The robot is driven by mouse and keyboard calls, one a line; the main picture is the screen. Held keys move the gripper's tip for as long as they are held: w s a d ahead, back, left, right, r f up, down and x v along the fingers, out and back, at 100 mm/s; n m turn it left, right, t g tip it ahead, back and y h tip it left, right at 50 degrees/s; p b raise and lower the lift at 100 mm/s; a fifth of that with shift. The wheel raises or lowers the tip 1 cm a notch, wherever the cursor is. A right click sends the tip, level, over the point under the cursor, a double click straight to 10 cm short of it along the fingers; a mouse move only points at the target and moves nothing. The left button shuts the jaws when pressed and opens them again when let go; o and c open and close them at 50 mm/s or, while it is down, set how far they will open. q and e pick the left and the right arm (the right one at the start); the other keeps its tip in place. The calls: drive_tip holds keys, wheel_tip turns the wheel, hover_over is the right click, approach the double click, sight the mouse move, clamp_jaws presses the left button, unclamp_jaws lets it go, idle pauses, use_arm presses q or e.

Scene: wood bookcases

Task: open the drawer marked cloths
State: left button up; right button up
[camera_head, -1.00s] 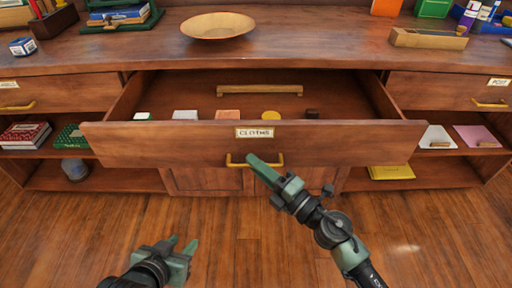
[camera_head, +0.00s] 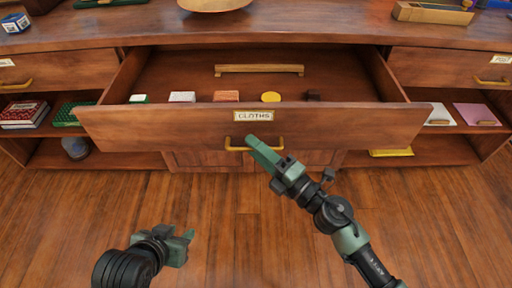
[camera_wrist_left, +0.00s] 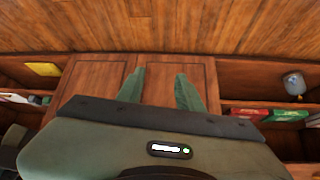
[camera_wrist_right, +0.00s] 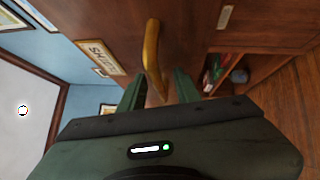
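The drawer marked CLOTHS (camera_head: 180,140) stands pulled well out of the bookcase, with its inside showing. Its label (camera_head: 253,115) is on the front, above a brass handle (camera_head: 236,145). My right gripper (camera_head: 262,150) is at this handle. In the right wrist view its fingers (camera_wrist_right: 158,92) are apart, with the handle (camera_wrist_right: 151,50) end between them and a gap showing; contact is unclear. My left gripper (camera_head: 189,240) is open and empty, low in front of the bookcase. Its spread fingers also show in the left wrist view (camera_wrist_left: 158,90).
In the drawer lie several small blocks, such as a yellow one (camera_head: 271,97), and a wooden bar (camera_head: 259,70). Closed drawers flank it, the right one with a brass handle (camera_head: 492,84). Shelves below hold books (camera_head: 25,113). The wood floor (camera_head: 250,240) in front is clear.

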drive_tip(key=shift+d, duration=0.1)
